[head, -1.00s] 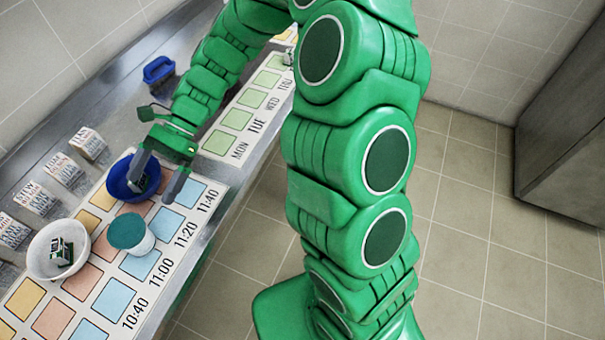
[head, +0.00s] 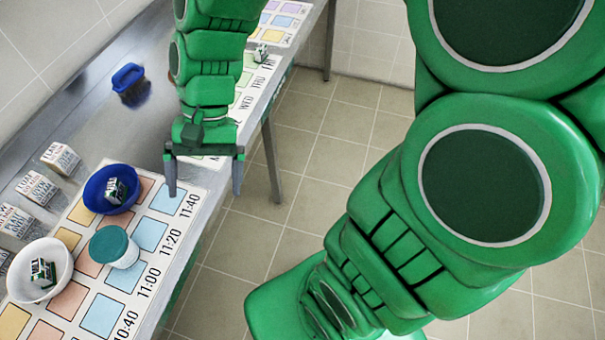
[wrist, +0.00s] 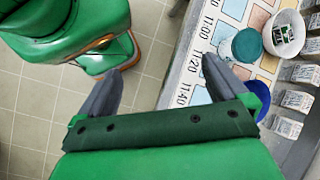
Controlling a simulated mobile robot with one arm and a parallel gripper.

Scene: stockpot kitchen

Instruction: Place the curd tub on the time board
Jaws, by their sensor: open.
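The curd tub, taken to be the white tub with a teal lid (head: 114,247), stands upright on the time board (head: 170,225), near the 11:00 and 11:20 rows. The tub also shows in the wrist view (wrist: 247,45), beside the white bowl. The board has rows of yellow, orange and blue squares with printed times along one edge. My gripper (head: 205,190) is open and empty near the 11:40 end of the board, apart from the tub. In the wrist view its fingers (wrist: 163,66) are spread with floor and board edge below.
On the board, a blue bowl (head: 98,206) and a white bowl (head: 20,260) each hold a small green-and-white carton. Several labelled blocks (head: 38,188) line the back. A blue container (head: 128,76) stands farther along the counter. A weekday board (head: 245,92) lies beyond.

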